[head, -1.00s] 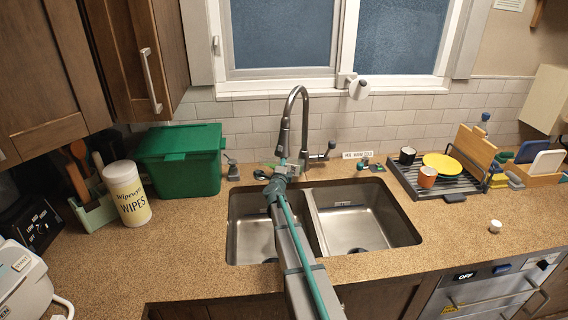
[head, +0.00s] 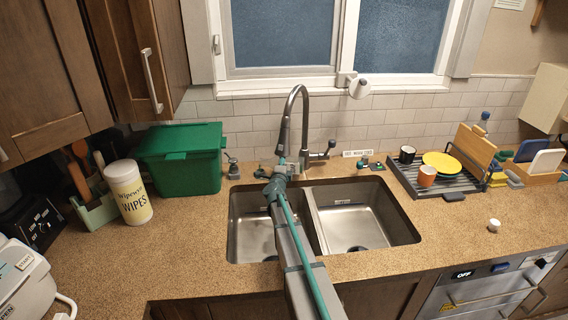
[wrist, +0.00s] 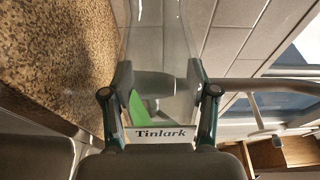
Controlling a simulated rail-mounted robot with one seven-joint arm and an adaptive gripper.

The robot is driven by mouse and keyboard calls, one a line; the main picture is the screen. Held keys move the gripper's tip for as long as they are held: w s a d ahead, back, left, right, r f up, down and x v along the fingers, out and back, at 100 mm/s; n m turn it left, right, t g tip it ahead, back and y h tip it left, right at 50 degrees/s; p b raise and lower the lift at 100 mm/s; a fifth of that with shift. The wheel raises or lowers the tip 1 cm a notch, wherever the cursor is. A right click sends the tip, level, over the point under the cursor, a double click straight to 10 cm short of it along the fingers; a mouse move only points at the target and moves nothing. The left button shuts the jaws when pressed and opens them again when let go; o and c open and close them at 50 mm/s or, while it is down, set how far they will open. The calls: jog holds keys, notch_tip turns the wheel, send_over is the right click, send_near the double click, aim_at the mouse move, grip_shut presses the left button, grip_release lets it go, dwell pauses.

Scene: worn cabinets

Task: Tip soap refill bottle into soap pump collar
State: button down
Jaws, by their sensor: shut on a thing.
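My gripper (wrist: 160,82) is shut on a clear bottle (wrist: 160,40) with a white "Tinlark" label, seen close up in the wrist view. A green patch shows by the label. The bottle's far end runs out of the top of that view. In the head view my gripper (head: 268,172) is in front of the faucet base, above the back of the sink; my arm hides most of the bottle there. A small grey soap fitting (head: 233,168), which looks like the pump collar, stands on the counter left of my gripper, apart from it. Its opening is too small to make out.
The faucet (head: 291,120) rises right behind my gripper. A green bin (head: 182,165) stands left of the soap fitting, with a wipes tub (head: 128,192) beyond. A dish rack (head: 432,180) is at right. The double sink (head: 352,215) lies below my arm.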

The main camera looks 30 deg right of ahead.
jog(key=shift+w+a+r+n+p, duration=0.2)
jog(key=shift+r+n+p, duration=0.55)
jog(key=shift+p, duration=0.75)
jog(key=shift+w+a+r+n+p, duration=0.15)
jog(key=shift+r+n+p, duration=0.55)
jog(key=shift+p, duration=0.8)
jog(key=shift+s+f, duration=0.1)
jog(key=shift+f, duration=0.15)
jog(key=shift+s+d+f+m+b, duration=0.1)
jog(key=shift+f+m+b, duration=0.25)
jog(key=shift+b, duration=0.6)
jog(key=f+m+b, duration=0.1)
jog(key=b, duration=0.2)
jog(key=shift+s+d+f, duration=0.1)
jog(key=shift+d, duration=0.05)
jog(key=shift+m, duration=0.3)
